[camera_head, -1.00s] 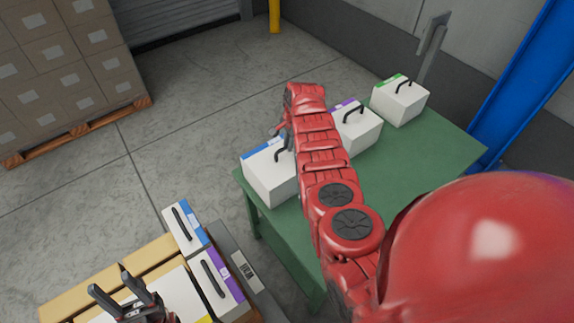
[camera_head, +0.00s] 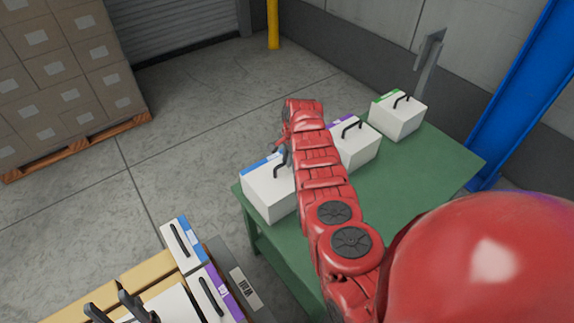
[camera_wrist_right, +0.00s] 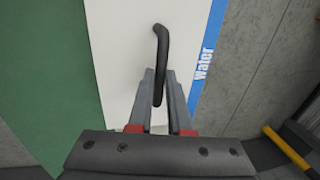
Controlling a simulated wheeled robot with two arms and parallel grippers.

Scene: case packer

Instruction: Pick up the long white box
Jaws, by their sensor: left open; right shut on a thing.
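A long white box (camera_head: 266,192) with a blue strip and a black handle sits at the left end of the green table (camera_head: 398,183). In the right wrist view the same white box (camera_wrist_right: 125,50) shows the word "water" on its blue strip. My right gripper (camera_wrist_right: 160,76) is shut on the box's black handle (camera_wrist_right: 161,45). In the head view my right arm covers part of the box. The box appears to rest on the table. My left gripper (camera_head: 112,302) is open at the bottom left, above the packed boxes, partly cut off by the frame.
A purple-striped box (camera_head: 360,150) and a green-striped box (camera_head: 398,117) stand farther along the table. At the lower left, a blue-striped box (camera_head: 183,245) and a purple-striped box (camera_head: 214,297) sit close together. Stacked cartons (camera_head: 65,75) and a blue post (camera_head: 520,95) are farther off.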

